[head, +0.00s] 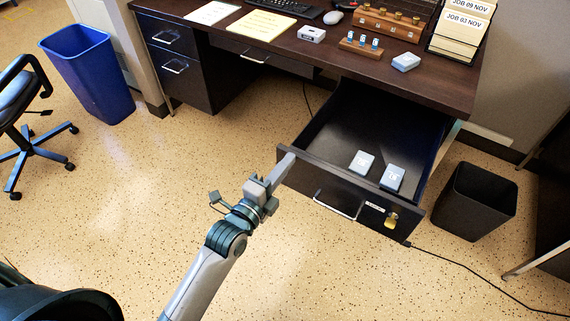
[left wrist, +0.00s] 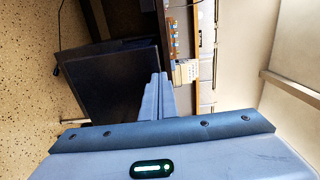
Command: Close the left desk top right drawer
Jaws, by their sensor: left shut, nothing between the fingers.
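The desk's top right drawer (head: 319,170) is pulled far out. Two small pale blue boxes, one box (head: 362,162) and another box (head: 393,177), lie inside near the front. My left gripper (head: 287,158) is shut and empty, its fingertips at the left end of the drawer front. I cannot tell whether they touch it. In the left wrist view the closed fingers (left wrist: 158,92) show beside a dark panel (left wrist: 105,82). My right gripper is out of view.
The desk top (head: 300,45) holds a wooden stamp rack (head: 361,45), a pale box (head: 406,61), papers and a file holder. A black bin (head: 475,201) stands right of the drawer. A blue bin (head: 90,72) and chair (head: 25,120) are left. A cable crosses the floor.

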